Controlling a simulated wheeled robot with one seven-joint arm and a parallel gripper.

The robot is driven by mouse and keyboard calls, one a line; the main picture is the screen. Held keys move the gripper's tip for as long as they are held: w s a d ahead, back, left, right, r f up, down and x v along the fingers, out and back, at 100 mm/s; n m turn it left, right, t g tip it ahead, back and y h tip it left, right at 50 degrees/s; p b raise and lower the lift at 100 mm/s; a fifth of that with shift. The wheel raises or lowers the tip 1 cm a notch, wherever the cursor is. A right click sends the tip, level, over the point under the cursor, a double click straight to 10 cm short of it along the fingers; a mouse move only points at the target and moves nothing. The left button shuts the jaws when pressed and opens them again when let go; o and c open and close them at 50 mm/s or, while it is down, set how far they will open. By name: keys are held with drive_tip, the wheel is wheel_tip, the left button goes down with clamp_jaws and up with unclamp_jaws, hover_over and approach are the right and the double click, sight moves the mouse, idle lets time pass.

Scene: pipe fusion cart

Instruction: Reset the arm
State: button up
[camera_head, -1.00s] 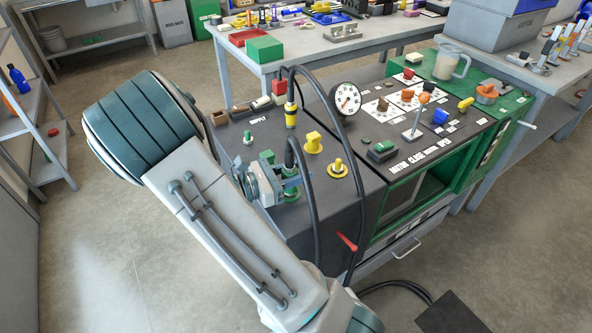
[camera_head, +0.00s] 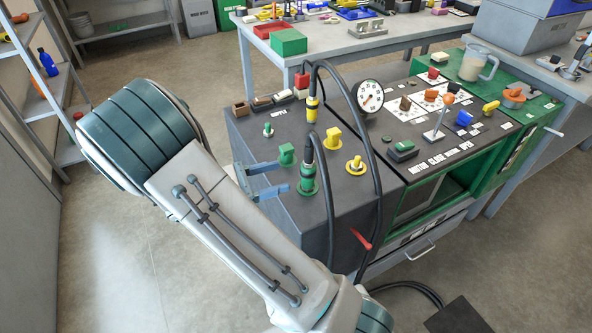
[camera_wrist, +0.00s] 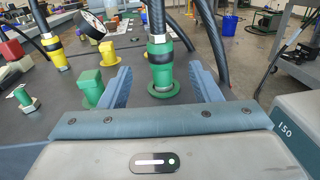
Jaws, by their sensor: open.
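My gripper (camera_head: 268,179) is open, with its two blue-grey fingers over the left part of the dark cart top. In the wrist view my gripper (camera_wrist: 166,88) has its fingers spread, with the green hose coupling (camera_wrist: 160,66) standing upright beyond and between them. I see no contact. In the head view the green coupling (camera_head: 308,176) sits on its green base with a black hose rising from it, just right of the fingertips. My pale arm link covers part of the cart's left side in the head view.
The cart top (camera_head: 340,205) holds a green block fitting (camera_head: 287,155), yellow fittings (camera_head: 333,140), a yellow-collared hose coupling (camera_head: 312,108), a round gauge (camera_head: 370,96) and an orange-knobbed lever (camera_head: 440,118). Black hoses arch over it. A shelf (camera_head: 40,100) stands at left; floor between is clear.

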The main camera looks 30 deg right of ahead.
drive_tip(key=shift+w+a, duration=0.15)
drive_tip(key=shift+a, duration=1.5)
drive_tip(key=shift+d, duration=0.1)
